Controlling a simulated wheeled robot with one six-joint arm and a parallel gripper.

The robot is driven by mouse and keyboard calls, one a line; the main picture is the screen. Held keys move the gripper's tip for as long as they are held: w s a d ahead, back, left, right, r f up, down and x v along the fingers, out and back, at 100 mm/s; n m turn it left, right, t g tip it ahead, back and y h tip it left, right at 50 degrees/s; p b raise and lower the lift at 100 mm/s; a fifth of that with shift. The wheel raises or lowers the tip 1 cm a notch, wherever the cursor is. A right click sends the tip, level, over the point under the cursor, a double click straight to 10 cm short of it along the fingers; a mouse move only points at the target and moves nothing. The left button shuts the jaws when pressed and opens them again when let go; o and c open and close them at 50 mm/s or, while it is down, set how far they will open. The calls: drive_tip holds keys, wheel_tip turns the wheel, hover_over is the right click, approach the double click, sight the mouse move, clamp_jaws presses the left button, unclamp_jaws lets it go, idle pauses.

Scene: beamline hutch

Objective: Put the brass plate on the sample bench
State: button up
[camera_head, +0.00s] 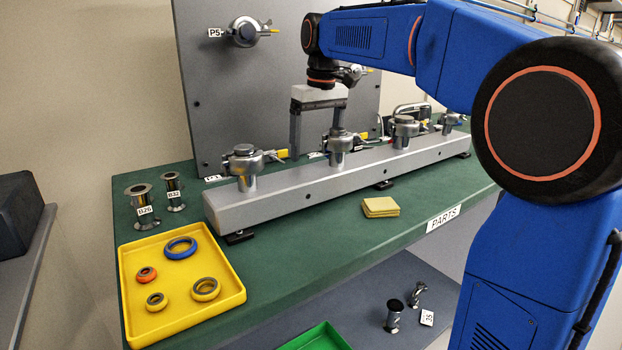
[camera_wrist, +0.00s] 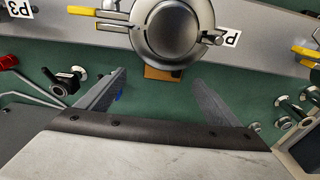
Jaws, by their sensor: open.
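My gripper (camera_head: 318,145) is open above the green bench, behind the grey rail in the head view. Its two fingers point down, with nothing held between them. In the wrist view, the fingertips (camera_wrist: 160,78) stand apart on either side of a small flat brass-coloured piece (camera_wrist: 160,74), probably the brass plate. It appears to lie on the green bench top, partly hidden by a round metal clamp. I cannot make it out in the head view. I see no bench marked as the sample bench; this green one (camera_head: 285,277) carries a PARTS label.
The rail (camera_head: 290,190) with several clamp fittings runs along the bench, before a grey upright panel (camera_head: 225,100). A yellow tray (camera_head: 215,308) of rings, flanged tubes (camera_head: 147,208) and a yellow stack (camera_head: 380,207) stand in front or left. A lower shelf holds a green tray (camera_head: 318,338).

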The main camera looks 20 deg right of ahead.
drive_tip(key=f, duration=0.3)
drive_tip(key=a+f, duration=0.1)
drive_tip(key=f, duration=0.1)
drive_tip(key=shift+w+f, duration=0.15)
drive_tip(key=shift+f, duration=0.5)
drive_tip(key=c, duration=1.6)
wheel_tip(320, 180, up, 10)
drive_tip(key=shift+d+r, duration=0.1)
